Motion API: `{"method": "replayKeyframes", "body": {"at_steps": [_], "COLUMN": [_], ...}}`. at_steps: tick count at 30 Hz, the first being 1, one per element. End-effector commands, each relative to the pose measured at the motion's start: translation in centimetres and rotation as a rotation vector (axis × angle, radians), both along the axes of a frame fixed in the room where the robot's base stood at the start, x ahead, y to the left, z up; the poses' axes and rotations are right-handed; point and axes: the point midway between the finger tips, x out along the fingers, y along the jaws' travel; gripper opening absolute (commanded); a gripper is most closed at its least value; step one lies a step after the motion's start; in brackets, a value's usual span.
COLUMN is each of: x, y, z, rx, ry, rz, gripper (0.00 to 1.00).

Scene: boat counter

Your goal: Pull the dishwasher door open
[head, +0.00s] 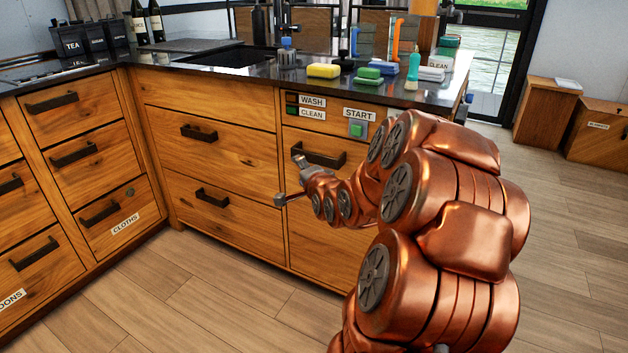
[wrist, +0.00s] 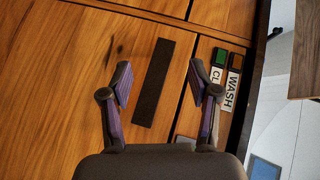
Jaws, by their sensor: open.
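The dishwasher door (head: 335,225) is a wooden front at the right end of the cabinets, and it looks closed. Its dark bar handle (head: 318,153) is near the top. My gripper (head: 290,180) is open and empty in front of the door, just left of and below the handle in the head view. Its fingers (wrist: 160,80) point at the door in the wrist view. My arm hides the door's lower right.
Above the handle are WASH and CLEAN indicators (head: 292,106) and a green START button (head: 357,129). Sponges (head: 323,71) and bottles (head: 414,70) stand on the dark counter. Drawers (head: 205,150) adjoin on the left. Floor (head: 190,300) in front is clear.

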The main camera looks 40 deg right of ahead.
Motion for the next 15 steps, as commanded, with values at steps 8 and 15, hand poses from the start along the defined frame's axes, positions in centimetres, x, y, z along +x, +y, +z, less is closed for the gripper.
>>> {"method": "replayKeyframes", "body": {"at_steps": [8, 15], "x": [-1.5, -1.3], "y": [-5.3, -6.3], "z": [-2.0, -1.8], "rx": [0.087, 0.1], "ry": [-0.259, -0.305], "rz": [-0.097, -0.108], "gripper": [0.61, 0.61]}}
